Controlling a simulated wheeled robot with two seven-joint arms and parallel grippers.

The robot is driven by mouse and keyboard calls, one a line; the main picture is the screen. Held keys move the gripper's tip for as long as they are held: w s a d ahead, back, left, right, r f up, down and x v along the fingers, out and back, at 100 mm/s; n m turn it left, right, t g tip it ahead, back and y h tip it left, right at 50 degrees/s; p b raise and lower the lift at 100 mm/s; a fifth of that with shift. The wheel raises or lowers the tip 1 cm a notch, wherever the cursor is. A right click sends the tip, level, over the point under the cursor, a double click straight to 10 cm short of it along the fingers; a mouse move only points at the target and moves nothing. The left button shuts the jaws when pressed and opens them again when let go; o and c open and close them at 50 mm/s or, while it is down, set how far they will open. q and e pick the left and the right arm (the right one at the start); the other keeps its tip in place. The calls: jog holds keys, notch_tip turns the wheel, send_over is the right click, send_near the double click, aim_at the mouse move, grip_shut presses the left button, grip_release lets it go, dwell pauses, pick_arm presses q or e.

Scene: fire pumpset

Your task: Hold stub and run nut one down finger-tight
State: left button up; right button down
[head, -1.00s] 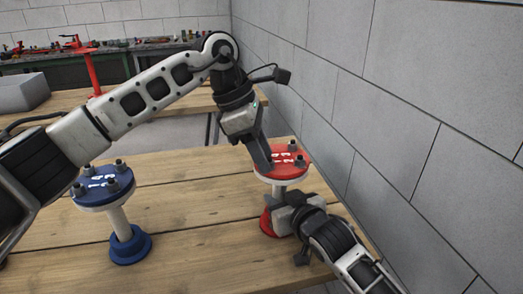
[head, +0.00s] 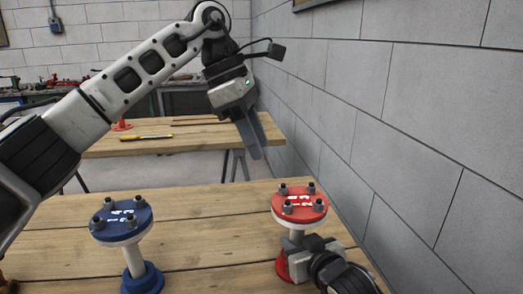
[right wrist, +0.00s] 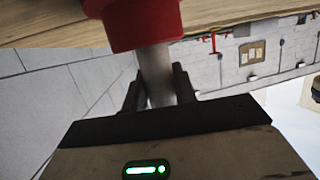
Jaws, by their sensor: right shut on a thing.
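The red stub has a round red flange (head: 300,199) on top with white numbers and several dark nuts on bolts. Its white pipe (head: 296,237) stands upright on a red base (head: 283,266). My right gripper (head: 300,255) is shut on the pipe between flange and base. The right wrist view shows the dark fingers on both sides of the pipe (right wrist: 157,75), with the red base (right wrist: 132,22) at the top of the picture. My left gripper (head: 256,153) is up and clear of the red flange, pointing down, with no nut visible in it; its finger gap cannot be judged.
A blue stub with a flange (head: 121,219) and several nuts stands on the wooden table (head: 200,245) at left. A grey block wall (head: 400,130) runs close along the right. A second wooden table (head: 185,138) with tools stands behind.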

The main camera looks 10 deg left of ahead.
jog(key=shift+f, duration=0.1)
jog(key=c, duration=1)
grip_release()
jog(key=shift+c, duration=0.2)
